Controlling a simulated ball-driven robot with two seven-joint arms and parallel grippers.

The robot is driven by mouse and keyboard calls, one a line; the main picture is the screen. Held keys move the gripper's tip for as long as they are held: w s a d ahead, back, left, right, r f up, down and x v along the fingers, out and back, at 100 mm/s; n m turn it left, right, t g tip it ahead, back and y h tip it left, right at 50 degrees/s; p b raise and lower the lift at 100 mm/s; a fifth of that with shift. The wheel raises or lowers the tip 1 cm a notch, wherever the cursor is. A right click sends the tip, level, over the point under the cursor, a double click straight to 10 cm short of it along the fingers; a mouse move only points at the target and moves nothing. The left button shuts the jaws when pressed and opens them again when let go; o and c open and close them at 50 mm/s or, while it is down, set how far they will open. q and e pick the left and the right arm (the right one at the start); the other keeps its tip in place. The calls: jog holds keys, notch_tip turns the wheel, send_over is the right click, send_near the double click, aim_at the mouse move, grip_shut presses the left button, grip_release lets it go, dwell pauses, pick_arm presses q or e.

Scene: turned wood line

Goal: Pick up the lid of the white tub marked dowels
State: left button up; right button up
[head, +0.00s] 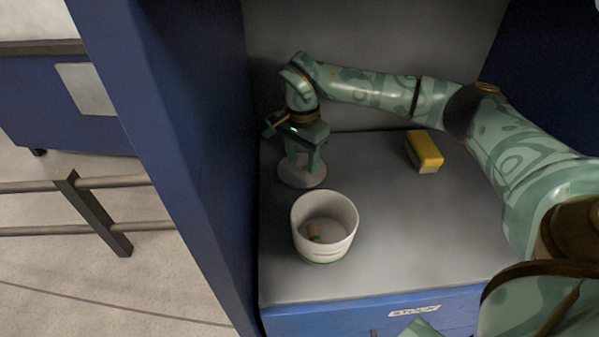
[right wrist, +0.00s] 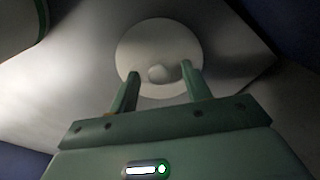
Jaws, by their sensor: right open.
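My right gripper (head: 302,168) points down over the lid. Its open fingers (right wrist: 158,80) stand on either side of the knob in the right wrist view; I cannot tell if they touch it.
A yellow block with a dark side (head: 424,151) lies on the shelf (head: 410,230) to the right. Blue walls (head: 215,150) close in the left and right sides. A drawer front with a label (head: 414,311) is below the shelf's front edge. The shelf's middle right is clear.

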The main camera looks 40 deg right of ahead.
jog(key=shift+s+r, duration=0.1)
jog(key=shift+r, duration=0.1)
jog(key=shift+c, duration=0.2)
grip_shut()
jog(key=shift+r, duration=0.1)
